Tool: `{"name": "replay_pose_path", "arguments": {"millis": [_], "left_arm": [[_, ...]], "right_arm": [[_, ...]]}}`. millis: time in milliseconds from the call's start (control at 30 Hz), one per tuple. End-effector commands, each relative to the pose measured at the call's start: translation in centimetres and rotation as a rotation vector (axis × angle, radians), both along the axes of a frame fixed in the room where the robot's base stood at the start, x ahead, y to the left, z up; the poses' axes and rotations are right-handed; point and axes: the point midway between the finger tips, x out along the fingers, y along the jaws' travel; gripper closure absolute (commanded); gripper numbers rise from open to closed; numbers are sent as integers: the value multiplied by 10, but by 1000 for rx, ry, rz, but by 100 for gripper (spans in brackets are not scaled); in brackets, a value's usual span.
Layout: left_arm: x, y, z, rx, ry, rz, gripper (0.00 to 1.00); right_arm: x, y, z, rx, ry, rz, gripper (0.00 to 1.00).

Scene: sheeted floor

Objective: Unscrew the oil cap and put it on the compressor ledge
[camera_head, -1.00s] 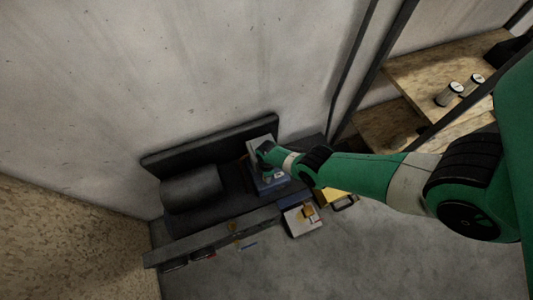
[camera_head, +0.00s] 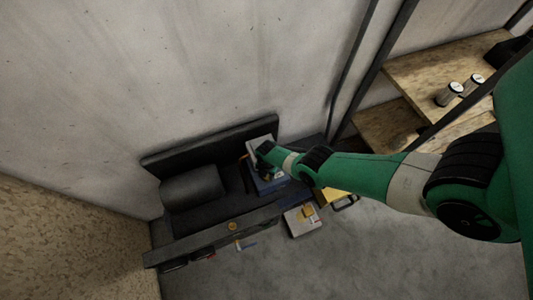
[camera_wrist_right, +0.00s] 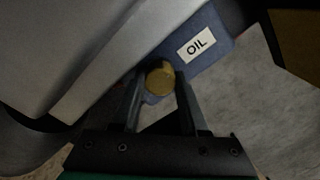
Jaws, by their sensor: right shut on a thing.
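In the right wrist view, the round yellow-gold oil cap (camera_wrist_right: 160,78) sits between the two fingertips of my right gripper (camera_wrist_right: 161,84), at the edge of the blue compressor body (camera_wrist_right: 214,57). My right gripper is shut on the cap; I cannot tell whether the cap is still threaded in. In the head view, my right arm reaches in from the right and ends over the blue and grey compressor block (camera_head: 268,184); the cap is hidden there. My left gripper is not in view.
A dark cylinder (camera_head: 192,187) lies left of the block. A long dark ledge (camera_head: 200,244) runs along the front, with a small orange round piece (camera_head: 233,226) on it. A box (camera_head: 301,220) and yellow case (camera_head: 334,198) stand right. Wooden shelves (camera_head: 418,82) are at upper right.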

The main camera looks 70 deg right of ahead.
Motion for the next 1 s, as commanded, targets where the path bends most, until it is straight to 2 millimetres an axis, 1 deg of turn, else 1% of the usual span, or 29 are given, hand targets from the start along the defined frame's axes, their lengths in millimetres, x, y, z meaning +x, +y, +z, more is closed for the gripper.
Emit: {"name": "replay_pose_path", "arguments": {"millis": [1000], "left_arm": [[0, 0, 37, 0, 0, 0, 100]], "right_arm": [[0, 0, 37, 0, 0, -1, 100]]}}
